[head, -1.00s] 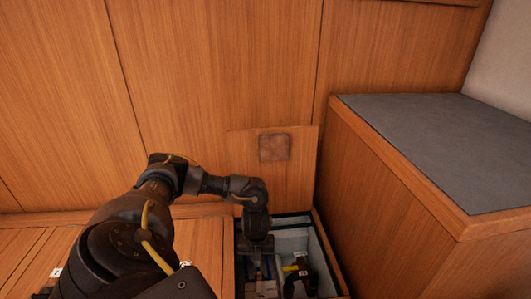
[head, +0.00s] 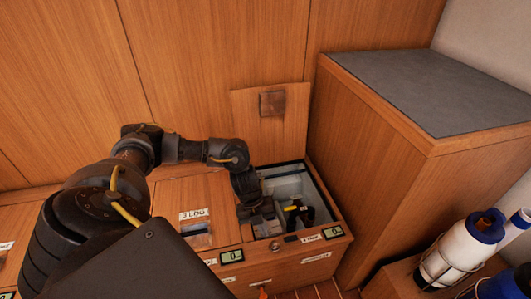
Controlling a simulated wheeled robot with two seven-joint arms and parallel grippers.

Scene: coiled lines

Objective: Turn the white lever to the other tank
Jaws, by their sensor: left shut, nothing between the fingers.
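My left gripper (head: 265,222) reaches down from the left into an open compartment (head: 312,181) in the wooden bench. Its fingers are shut, with nothing seen between them. Beside it, inside the compartment, is a black fitting with a yellow part (head: 294,209). I cannot make out a white lever for sure; the gripper and compartment walls hide part of the inside. I cannot tell whether the fingers touch anything. No tank can be told apart with certainty. My right gripper is not in view.
A raised lid (head: 285,124) stands behind the compartment. Small displays (head: 231,256) line the bench front, with a closed, labelled lid (head: 182,203) to the left. A tall grey-topped wooden cabinet (head: 440,85) rises close on the right. A white bottle (head: 458,249) stands at lower right.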

